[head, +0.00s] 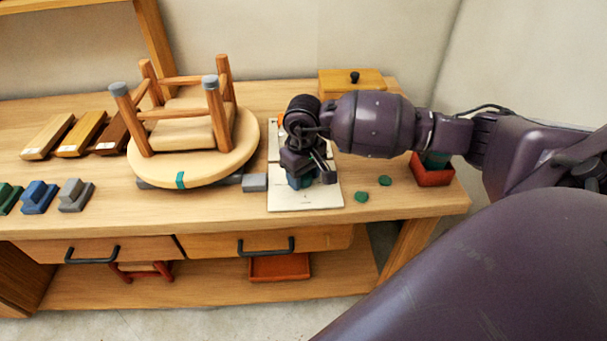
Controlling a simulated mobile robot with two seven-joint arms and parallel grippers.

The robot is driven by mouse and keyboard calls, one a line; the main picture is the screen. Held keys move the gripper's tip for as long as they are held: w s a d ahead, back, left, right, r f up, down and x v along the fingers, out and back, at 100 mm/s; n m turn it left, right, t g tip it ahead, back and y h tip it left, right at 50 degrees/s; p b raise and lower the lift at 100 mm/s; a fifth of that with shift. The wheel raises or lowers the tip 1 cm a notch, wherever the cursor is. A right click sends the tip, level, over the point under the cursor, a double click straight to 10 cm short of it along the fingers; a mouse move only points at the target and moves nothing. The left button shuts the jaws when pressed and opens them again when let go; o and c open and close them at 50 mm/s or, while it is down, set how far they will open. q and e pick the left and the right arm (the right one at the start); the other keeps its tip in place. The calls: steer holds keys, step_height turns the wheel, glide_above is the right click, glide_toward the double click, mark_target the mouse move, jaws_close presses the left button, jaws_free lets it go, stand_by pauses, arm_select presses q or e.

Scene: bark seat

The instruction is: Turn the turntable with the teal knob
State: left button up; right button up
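The turntable (222,168) is a round, pale wooden disc on the bench, with a teal mark (180,180) on its front rim. An upturned wooden stool (180,130) with grey leg tips stands on it. A grey block (254,182) sits at the turntable's right side. My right gripper (313,177) points down over a white board, right of the turntable and apart from it. A small blue-teal piece (297,183) shows at its fingers, partly hidden; I cannot tell whether it is the knob or is gripped. My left gripper is not in view.
Wooden blocks (80,134) and coloured blocks (39,197) lie at the left. The white board (290,202) lies under my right gripper. Green discs (361,197), a red tray (432,176) and a yellow box (338,83) are to the right. Drawers (250,244) are below.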

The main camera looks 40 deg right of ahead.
steer(key=c, duration=0.5)
steer(key=shift+c, duration=0.2)
